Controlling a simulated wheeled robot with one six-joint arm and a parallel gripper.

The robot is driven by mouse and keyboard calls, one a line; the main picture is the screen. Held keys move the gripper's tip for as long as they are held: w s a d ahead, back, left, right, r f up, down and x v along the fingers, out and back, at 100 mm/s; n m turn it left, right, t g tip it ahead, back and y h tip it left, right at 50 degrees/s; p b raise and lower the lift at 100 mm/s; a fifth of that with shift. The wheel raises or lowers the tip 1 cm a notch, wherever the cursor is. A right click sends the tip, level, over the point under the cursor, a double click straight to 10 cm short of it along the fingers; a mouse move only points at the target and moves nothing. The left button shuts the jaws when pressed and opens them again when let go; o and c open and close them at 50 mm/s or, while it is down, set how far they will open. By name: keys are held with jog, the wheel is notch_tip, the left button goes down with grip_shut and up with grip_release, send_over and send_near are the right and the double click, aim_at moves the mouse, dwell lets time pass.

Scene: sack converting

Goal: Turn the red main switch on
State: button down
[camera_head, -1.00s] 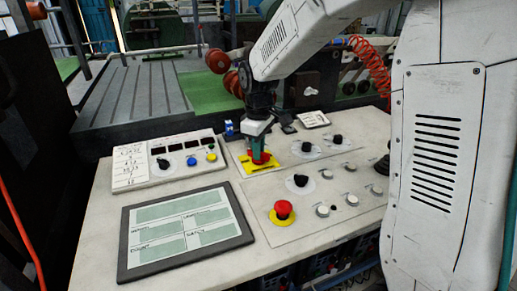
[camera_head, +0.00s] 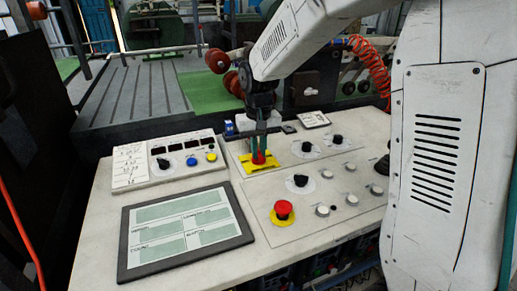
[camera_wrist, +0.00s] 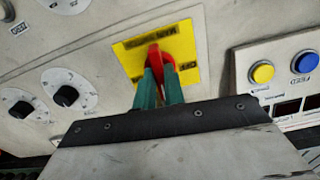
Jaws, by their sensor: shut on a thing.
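The red main switch (camera_head: 259,158) sits on a yellow plate (camera_head: 280,161) near the back of the console. In the wrist view the red switch handle (camera_wrist: 154,56) stands in the middle of the yellow plate (camera_wrist: 183,43). My gripper (camera_head: 259,152) points down at it, and its green fingers (camera_wrist: 160,75) are shut on the red handle, one on each side. The fingers hide part of the handle.
A red mushroom button (camera_head: 283,209) on a yellow ring stands in front. A touch screen (camera_head: 184,231) lies at the left front. A small button panel (camera_head: 168,162) is behind it. Black knobs (camera_head: 336,140) sit right of the switch.

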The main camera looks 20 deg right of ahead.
jog(key=m, duration=0.4)
jog(key=shift+m, duration=1.9)
jog(key=c, duration=1.5)
grip_release()
notch_tip(320, 180, up, 8)
jog(key=shift+f, duration=0.1)
